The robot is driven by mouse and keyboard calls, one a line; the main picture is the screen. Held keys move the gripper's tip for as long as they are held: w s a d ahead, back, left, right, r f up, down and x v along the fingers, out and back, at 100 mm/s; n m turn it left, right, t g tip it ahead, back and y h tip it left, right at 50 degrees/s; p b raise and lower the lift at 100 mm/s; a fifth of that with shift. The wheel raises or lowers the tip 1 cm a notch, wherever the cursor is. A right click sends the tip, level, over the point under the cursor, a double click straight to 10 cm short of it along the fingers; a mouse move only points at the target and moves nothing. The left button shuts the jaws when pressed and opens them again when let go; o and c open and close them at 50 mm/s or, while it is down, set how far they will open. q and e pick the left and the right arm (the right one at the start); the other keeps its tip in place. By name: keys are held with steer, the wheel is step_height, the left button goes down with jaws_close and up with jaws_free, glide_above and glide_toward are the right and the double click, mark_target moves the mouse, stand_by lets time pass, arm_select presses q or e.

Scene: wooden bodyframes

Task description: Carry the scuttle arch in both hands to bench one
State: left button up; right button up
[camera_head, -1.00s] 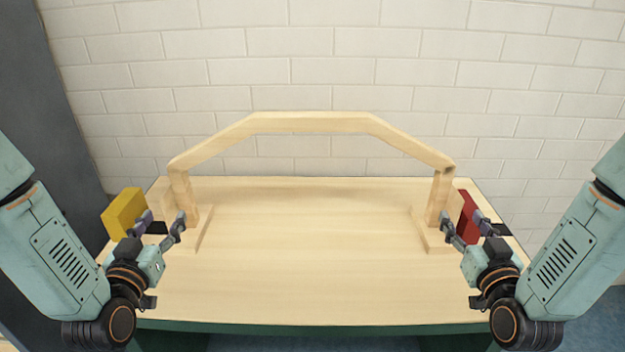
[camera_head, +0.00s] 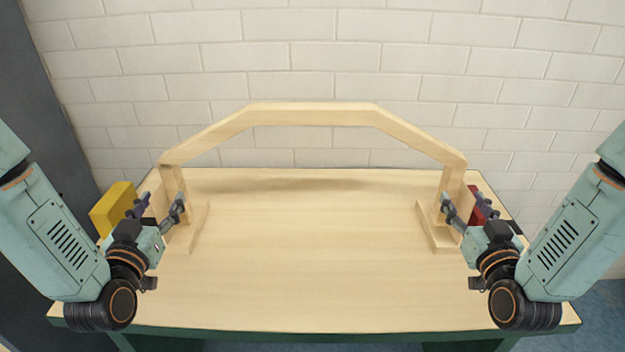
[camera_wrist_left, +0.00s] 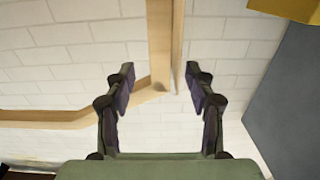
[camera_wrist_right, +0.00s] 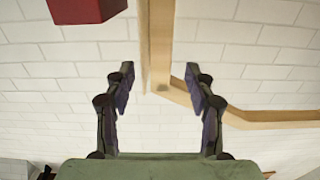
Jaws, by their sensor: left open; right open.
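The scuttle arch (camera_head: 312,114) is a pale wooden frame with a flat top, sloped shoulders and two upright legs, standing on a wooden-topped bench (camera_head: 310,290). My left gripper (camera_head: 160,207) is open at the arch's left leg. In the left wrist view the leg (camera_wrist_left: 160,45) lies ahead, between the lines of the open fingers (camera_wrist_left: 157,85). My right gripper (camera_head: 463,209) is open at the right leg. In the right wrist view that leg (camera_wrist_right: 158,45) also lies ahead between the open fingers (camera_wrist_right: 158,85). Contact cannot be told.
A yellow block (camera_head: 112,208) is beside the left leg and a red block (camera_head: 480,205) beside the right leg. A white brick wall (camera_head: 300,60) stands behind the bench. A dark grey panel (camera_head: 40,150) is at the left. The bench's front middle is clear.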

mark_target(170, 185)
arm_select(q)
steer(key=w, duration=0.7)
steer(key=shift+w, duration=0.15)
arm_select(e)
steer(key=w, duration=0.7)
steer(key=shift+w+a, duration=0.1)
steer(key=shift+w, duration=0.05)
arm_select(q)
jaws_close()
arm_select(e)
jaws_close()
arm_select(q)
steer(key=shift+r, duration=0.1)
arm_select(e)
steer(key=shift+r, duration=0.1)
